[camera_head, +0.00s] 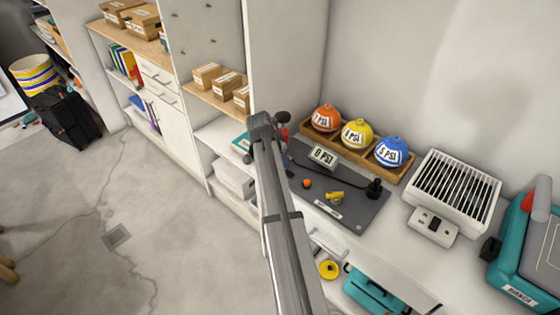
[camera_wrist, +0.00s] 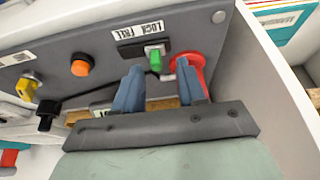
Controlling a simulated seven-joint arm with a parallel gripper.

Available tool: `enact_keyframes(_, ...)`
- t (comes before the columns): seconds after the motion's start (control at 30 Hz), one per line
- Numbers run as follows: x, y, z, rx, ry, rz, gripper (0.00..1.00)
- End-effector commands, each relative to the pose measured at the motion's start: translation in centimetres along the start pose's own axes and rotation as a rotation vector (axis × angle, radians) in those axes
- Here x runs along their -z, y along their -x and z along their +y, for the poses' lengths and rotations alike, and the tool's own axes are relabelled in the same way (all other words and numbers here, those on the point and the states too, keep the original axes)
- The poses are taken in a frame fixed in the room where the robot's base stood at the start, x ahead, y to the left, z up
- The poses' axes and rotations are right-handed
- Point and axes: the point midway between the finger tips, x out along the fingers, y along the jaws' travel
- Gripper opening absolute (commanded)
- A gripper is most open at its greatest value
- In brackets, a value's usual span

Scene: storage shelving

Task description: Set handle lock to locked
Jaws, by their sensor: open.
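The lock switch is a small green slider (camera_wrist: 155,61) near the right end of a dark slot, beside a white label (camera_wrist: 139,29) bearing the words LOCK and FREE. A red handle (camera_wrist: 196,64) stands just right of the slider in the wrist view; it is partly hidden by my finger. My gripper (camera_wrist: 160,88) is open, with blue fingers either side of the slider's line and no object held. I cannot tell whether the right finger touches the red handle. In the head view my gripper (camera_head: 268,122) is at the panel's left end and hides the slider.
The grey panel (camera_head: 350,212) carries an orange button (camera_wrist: 81,65), a yellow valve (camera_wrist: 29,86) and a black knob (camera_wrist: 46,114). A tray of coloured balls (camera_head: 357,134) stands behind. A white shelf wall (camera_wrist: 262,70) rises close to the right of my gripper in the wrist view.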

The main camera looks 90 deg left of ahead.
Motion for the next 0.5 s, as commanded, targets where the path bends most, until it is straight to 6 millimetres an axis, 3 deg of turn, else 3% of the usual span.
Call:
enact_keyframes(0.2, -0.1, 4.5, 0.0, 0.002, 0.001, 0.001, 0.4)
enact_keyframes(0.5, 0.0, 9.4, 0.0, 0.001, 0.0, 0.0, 0.4)
